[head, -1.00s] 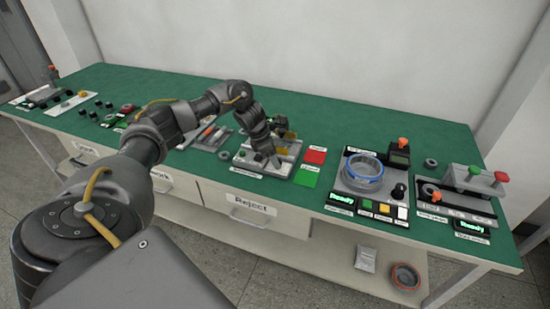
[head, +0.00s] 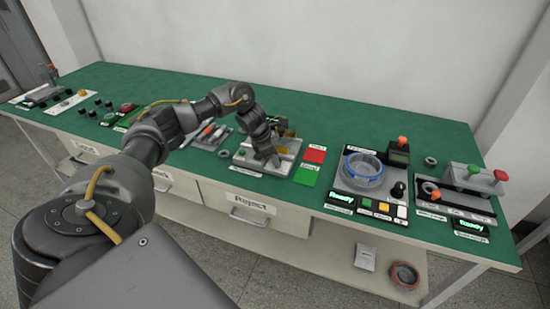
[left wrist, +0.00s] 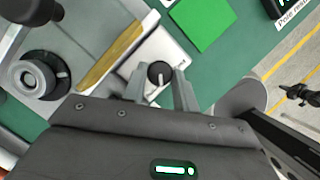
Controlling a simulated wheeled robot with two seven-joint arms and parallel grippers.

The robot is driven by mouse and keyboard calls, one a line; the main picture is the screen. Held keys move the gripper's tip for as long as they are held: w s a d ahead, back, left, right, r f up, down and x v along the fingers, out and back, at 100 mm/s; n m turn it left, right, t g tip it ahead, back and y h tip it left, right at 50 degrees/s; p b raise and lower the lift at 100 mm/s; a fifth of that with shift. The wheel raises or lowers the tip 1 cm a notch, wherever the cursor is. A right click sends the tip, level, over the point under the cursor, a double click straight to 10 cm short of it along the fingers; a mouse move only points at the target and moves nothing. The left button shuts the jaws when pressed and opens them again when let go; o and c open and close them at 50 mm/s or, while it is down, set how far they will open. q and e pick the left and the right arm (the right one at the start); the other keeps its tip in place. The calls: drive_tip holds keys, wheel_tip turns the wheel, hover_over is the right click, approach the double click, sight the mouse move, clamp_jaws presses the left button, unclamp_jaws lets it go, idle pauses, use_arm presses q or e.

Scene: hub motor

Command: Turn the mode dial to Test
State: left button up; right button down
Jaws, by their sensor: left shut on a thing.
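The mode dial (left wrist: 160,73) is a small black knob with a white pointer mark, on a pale plate of the grey fixture (head: 247,158). In the left wrist view its pointer is toward the gripper side, at the bottom of the picture. My left gripper (left wrist: 160,88) has one finger on each side of the dial and is shut on it. In the head view my left gripper (head: 266,162) is low over the front of the fixture, and its fingers and arm hide the dial. I cannot read the dial's position labels. My right gripper is not in view.
Beside the fixture lie a green pad (head: 306,175) and a red pad (head: 315,155). A station with a blue ring (head: 362,168) stands to the right. A dark round part (left wrist: 38,75) and a yellow-brown strip (left wrist: 110,55) are close to my gripper.

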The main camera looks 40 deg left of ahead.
use_arm(q)
drive_tip(key=n+p, duration=0.1)
drive_tip(key=n, duration=0.1)
drive_tip(key=n+y+p, duration=0.1)
drive_tip(key=shift+s+d+r+n+t, duration=0.1)
drive_tip(key=shift+d+r+n+t, duration=0.05)
drive_tip(key=shift+n+t, duration=0.2)
drive_tip(key=n+y+p, duration=0.1)
drive_tip(key=n+p, duration=0.1)
drive_tip(key=n, duration=0.1)
drive_tip(key=shift+d+r+n+y, duration=0.1)
drive_tip(key=shift+d+n+y, duration=0.05)
drive_tip(key=shift+n+y, duration=0.25)
drive_tip(key=n+y+p, duration=0.1)
drive_tip(key=n+p, duration=0.1)
drive_tip(key=n+y+p, duration=0.1)
drive_tip(key=n+p, duration=0.2)
drive_tip(key=shift+d, duration=0.2)
drive_tip(key=shift+f+n+g+y+p, duration=0.2)
drive_tip(key=shift+n+g+y+p, duration=0.3)
drive_tip(key=shift+n+p, duration=0.95)
drive_tip(key=shift+n, duration=0.3)
drive_tip(key=o, duration=1)
drive_tip(key=shift+c, duration=0.2)
